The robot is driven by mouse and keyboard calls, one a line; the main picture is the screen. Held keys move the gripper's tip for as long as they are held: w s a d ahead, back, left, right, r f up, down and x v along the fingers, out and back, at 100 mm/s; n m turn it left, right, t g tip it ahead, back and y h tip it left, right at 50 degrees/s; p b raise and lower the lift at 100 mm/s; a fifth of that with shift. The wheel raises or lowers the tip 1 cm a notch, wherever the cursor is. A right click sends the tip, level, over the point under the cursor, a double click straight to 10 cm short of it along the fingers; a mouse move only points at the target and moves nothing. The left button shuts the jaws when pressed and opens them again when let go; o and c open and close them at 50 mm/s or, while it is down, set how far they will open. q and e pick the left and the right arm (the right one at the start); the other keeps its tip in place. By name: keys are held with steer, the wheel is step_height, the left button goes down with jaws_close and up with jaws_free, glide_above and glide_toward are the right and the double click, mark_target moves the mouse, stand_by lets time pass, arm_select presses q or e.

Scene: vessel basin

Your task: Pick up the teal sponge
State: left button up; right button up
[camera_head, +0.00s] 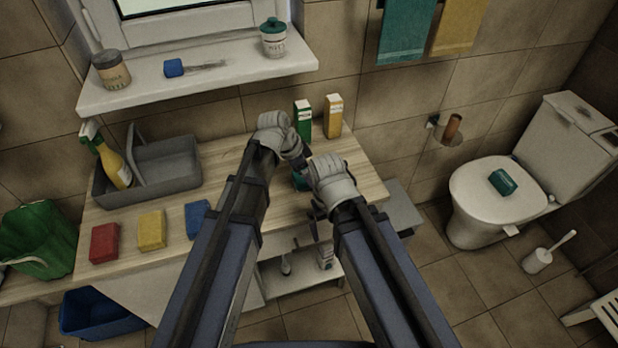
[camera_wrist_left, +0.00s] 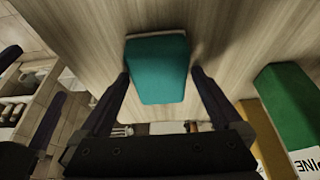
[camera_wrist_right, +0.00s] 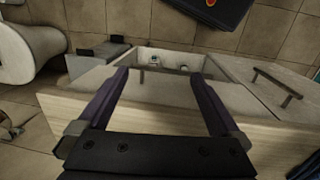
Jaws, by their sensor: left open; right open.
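The teal sponge (camera_wrist_left: 158,72) rests on the wooden counter, seen in the left wrist view; in the head view only part of it (camera_head: 300,181) shows between my two hands. My left gripper (camera_wrist_left: 159,76) is open, with one finger on each side of the sponge. I cannot tell whether the fingers touch it. My right gripper (camera_wrist_right: 157,72) is open and empty, by the counter's front edge. In the head view it (camera_head: 317,211) is just right of and nearer than the sponge, its jaws partly hidden by its own wrist.
Red (camera_head: 104,243), yellow (camera_head: 152,230) and blue (camera_head: 198,219) sponges lie left on the counter (camera_head: 222,152). A grey caddy (camera_head: 168,167) stands behind them. Green (camera_head: 303,117) and yellow (camera_head: 333,116) boxes stand at the back. Another teal block (camera_head: 503,182) lies on the toilet lid.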

arm_select(q)
steer(key=shift+f, duration=0.15)
steer(key=shift+c, duration=0.2)
steer(key=c, duration=1.3)
steer(key=shift+c, duration=0.2)
step_height(320, 180, up, 10)
steer(key=p, duration=1)
steer(key=shift+r, duration=0.25)
